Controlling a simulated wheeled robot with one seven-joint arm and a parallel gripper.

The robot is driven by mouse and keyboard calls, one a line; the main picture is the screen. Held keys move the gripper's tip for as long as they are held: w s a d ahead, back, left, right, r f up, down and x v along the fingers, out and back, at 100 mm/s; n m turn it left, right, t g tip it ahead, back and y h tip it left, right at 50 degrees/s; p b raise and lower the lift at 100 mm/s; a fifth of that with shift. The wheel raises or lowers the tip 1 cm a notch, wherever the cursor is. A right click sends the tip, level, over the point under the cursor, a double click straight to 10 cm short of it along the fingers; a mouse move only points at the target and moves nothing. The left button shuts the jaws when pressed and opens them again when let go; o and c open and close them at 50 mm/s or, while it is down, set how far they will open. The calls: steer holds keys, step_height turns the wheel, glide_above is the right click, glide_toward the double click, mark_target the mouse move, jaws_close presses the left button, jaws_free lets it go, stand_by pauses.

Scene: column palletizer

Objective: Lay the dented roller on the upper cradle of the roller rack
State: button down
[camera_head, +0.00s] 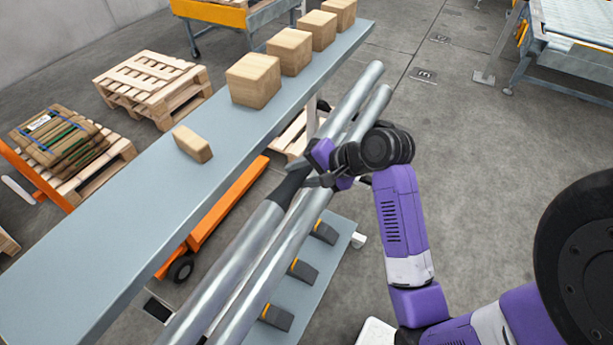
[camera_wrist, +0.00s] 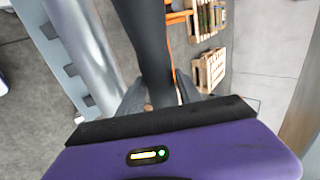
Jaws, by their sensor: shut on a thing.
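My gripper (camera_head: 308,175) is shut on a long metal roller with a dark middle section (camera_head: 290,189); this dark part also shows between the fingers in the wrist view (camera_wrist: 148,45). The held roller slants from lower left to upper right in the head view. I cannot make out a dent. A second, plain metal roller (camera_head: 262,276) runs close alongside to its right; I cannot tell whether they touch. Below them is a blue-grey plate (camera_head: 338,246) with several dark blocks bearing orange marks, seemingly part of the roller rack. The upper cradle cannot be made out.
A long grey bench (camera_head: 130,228) with several cardboard boxes (camera_head: 253,80) runs close along the rollers' left. An orange pallet jack (camera_head: 225,207) is partly under it. Pallets (camera_head: 150,85) stand beyond. Open floor (camera_head: 470,150) lies to the right.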

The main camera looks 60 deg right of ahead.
steer(key=shift+w+b, duration=1.65)
steer(key=shift+w, duration=2.45)
step_height(320, 180, down, 7)
steer(key=b, duration=0.2)
steer(key=shift+a, duration=0.1)
steer(key=c, duration=0.7)
jaws_free()
steer(key=shift+v, duration=3.95)
